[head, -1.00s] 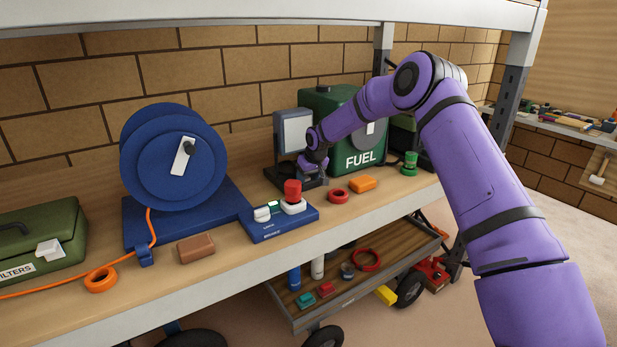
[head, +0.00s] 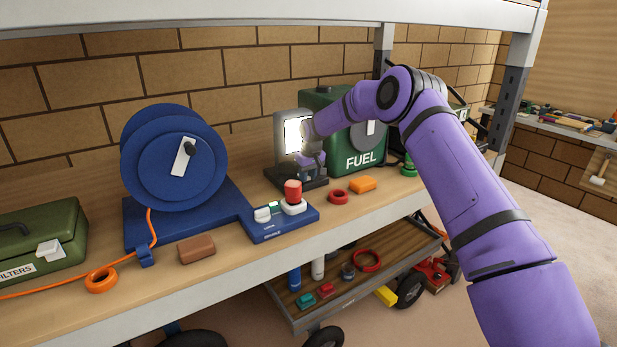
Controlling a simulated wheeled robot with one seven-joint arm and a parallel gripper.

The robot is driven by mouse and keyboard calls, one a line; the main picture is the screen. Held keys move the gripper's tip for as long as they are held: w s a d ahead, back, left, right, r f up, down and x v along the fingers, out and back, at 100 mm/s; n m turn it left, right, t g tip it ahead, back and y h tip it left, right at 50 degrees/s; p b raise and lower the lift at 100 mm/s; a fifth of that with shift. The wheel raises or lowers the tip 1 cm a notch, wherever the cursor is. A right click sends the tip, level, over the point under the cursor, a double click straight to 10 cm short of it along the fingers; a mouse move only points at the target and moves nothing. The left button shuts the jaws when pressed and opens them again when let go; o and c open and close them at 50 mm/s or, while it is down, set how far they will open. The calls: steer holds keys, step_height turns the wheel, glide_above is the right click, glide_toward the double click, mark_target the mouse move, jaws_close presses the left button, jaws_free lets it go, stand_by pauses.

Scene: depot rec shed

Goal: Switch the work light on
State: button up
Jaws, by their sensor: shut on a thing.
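The work light (head: 292,134) stands on the bench against the back wall, left of the green fuel can. Its panel glows bright white. It stands on a dark base (head: 284,180). My gripper (head: 309,174) is low at the front right of the light, over that base. It is shut on a small part of the work light there, which looks to be its switch. My own wrist and fingers hide most of that part.
The green FUEL can (head: 343,152) is close behind my forearm. A blue reel (head: 165,160) stands left. A shelf overhangs above.

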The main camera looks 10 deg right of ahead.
steer(key=shift+w+r+g, duration=0.1)
steer(key=shift+w+g, duration=0.05)
steer(key=shift+g, duration=0.25)
steer(key=o, duration=0.9)
steer(key=shift+r, duration=0.1)
steer(key=r, duration=0.7)
steer(key=s+r, duration=0.1)
steer(key=r, duration=0.2)
steer(key=shift+d+r, duration=0.15)
steer(key=shift+r, duration=0.15)
